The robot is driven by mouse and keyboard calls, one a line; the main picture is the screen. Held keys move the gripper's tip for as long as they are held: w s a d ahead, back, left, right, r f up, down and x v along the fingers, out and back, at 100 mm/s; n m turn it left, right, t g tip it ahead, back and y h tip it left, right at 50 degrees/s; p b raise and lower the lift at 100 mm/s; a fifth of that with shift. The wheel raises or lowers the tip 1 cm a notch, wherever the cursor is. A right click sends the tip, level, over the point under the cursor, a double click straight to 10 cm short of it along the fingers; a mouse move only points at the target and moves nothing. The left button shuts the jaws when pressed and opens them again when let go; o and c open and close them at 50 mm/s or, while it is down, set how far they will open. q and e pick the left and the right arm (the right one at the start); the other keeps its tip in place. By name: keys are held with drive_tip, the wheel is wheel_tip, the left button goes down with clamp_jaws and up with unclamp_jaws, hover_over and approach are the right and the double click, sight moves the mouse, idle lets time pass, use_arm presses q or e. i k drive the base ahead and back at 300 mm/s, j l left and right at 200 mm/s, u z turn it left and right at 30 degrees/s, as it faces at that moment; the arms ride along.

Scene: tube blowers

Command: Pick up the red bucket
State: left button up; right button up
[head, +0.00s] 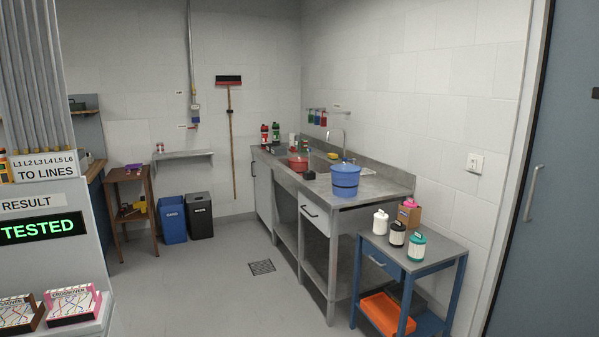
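A red bucket (298,161) stands on the grey metal sink counter (376,188), toward its middle near the sink basin. It is small and far off in the head view, and its handle is hard to make out. A larger blue bucket (345,180) stands on the same counter, nearer and to the right. A small dark object (309,175) sits just in front of the red bucket. Neither of my grippers shows in the head view.
A blue-framed cart (425,257) with several bottles stands at the counter's near end. Two bins (172,222) and a wooden stand (128,177) are at the back left. A labelled machine (40,228) fills the left edge. The floor (215,290) between is clear around a drain.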

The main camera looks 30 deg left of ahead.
sight(298, 165)
drive_tip(key=i+j+u, duration=0.25)
drive_tip(key=i+u, duration=0.15)
drive_tip(key=i+j+u, duration=0.15)
drive_tip(key=i+u, duration=0.2)
drive_tip(key=i, duration=0.2)
drive_tip(key=i+u, duration=0.4)
drive_tip(key=i+j+u, duration=0.35)
drive_tip(key=i, duration=1)
drive_tip(key=i+l+u, duration=0.35)
drive_tip(key=i, duration=1)
drive_tip(key=i+j, duration=0.1)
drive_tip(key=i, duration=2.15)
drive_tip(key=i+z, duration=0.35)
drive_tip(key=i, duration=0.2)
drive_tip(key=i+j+z, duration=0.15)
drive_tip(key=i+z, duration=0.15)
drive_tip(key=i, duration=0.2)
drive_tip(key=i+l+z, duration=0.15)
drive_tip(key=i+z, duration=0.5)
drive_tip(key=z, duration=0.3)
drive_tip(key=i+j+z, duration=0.1)
drive_tip(key=i+z, duration=0.35)
drive_tip(key=k, duration=0.1)
